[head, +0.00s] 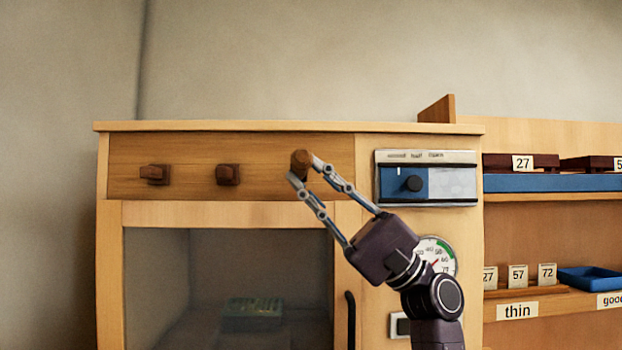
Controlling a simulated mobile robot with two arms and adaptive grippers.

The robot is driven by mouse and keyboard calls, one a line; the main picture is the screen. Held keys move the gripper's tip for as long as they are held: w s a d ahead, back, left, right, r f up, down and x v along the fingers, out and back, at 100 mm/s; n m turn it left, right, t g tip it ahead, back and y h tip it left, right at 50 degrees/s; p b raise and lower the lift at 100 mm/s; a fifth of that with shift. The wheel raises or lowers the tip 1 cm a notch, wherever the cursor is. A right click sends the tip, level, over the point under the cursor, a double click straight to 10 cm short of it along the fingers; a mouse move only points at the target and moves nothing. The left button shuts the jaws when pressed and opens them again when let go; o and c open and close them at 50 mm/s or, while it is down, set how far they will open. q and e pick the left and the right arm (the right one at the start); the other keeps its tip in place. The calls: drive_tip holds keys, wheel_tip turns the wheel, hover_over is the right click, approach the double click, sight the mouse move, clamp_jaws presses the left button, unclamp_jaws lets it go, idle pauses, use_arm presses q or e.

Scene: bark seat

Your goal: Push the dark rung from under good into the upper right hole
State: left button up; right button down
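A brown rung (301,160) is between the fingertips of my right gripper (304,171), in front of the right part of the wooden panel (263,185). Its round end faces me. The gripper is shut on it. The upper right hole is not visible; the rung and fingers may cover it. I cannot tell whether the rung is inside the hole or in front of it. The "good" label (609,300) is at the right edge, below a blue tray (588,279) that looks empty. My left gripper is not in view.
Two dark square-ended pegs (155,174) (228,174) stick out of the panel to the left. A control box with a knob (413,183) and a round dial (437,254) are close to my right arm. A glass-fronted compartment (180,290) lies below. Shelves with number tags stand at right.

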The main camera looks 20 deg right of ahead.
idle(0.3)
drive_tip(key=c, duration=1.7)
unclamp_jaws()
drive_tip(key=v, duration=1.2)
